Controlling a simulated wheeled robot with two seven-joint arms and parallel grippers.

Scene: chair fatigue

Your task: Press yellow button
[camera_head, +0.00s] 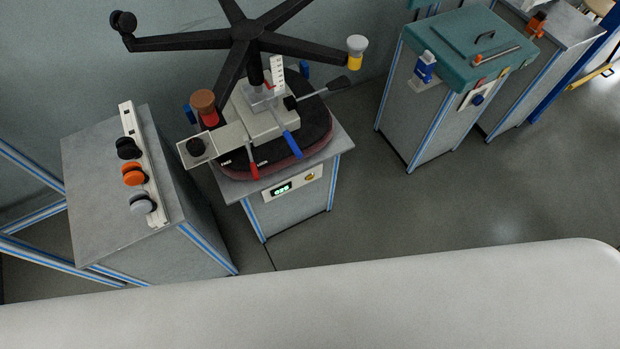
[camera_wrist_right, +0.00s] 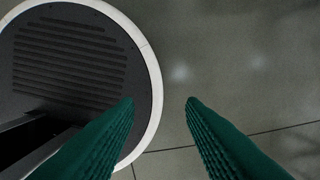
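A small round yellow button (camera_head: 309,177) sits on the white front panel (camera_head: 292,183) of the middle cabinet, to the right of a lit green display (camera_head: 281,189). My right gripper (camera_wrist_right: 160,101) shows in the right wrist view with its two green ribbed fingers wide apart and nothing between them. It is over the grey floor, and the button does not show in that view. Neither gripper shows in the head view.
A black star-shaped chair base (camera_head: 246,31) is mounted above the middle cabinet's fixture, which has blue and red levers. A left cabinet (camera_head: 90,191) carries a strip of black, orange and grey casters. A teal-topped cabinet (camera_head: 470,48) stands right. Floor (camera_head: 450,215) between is clear.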

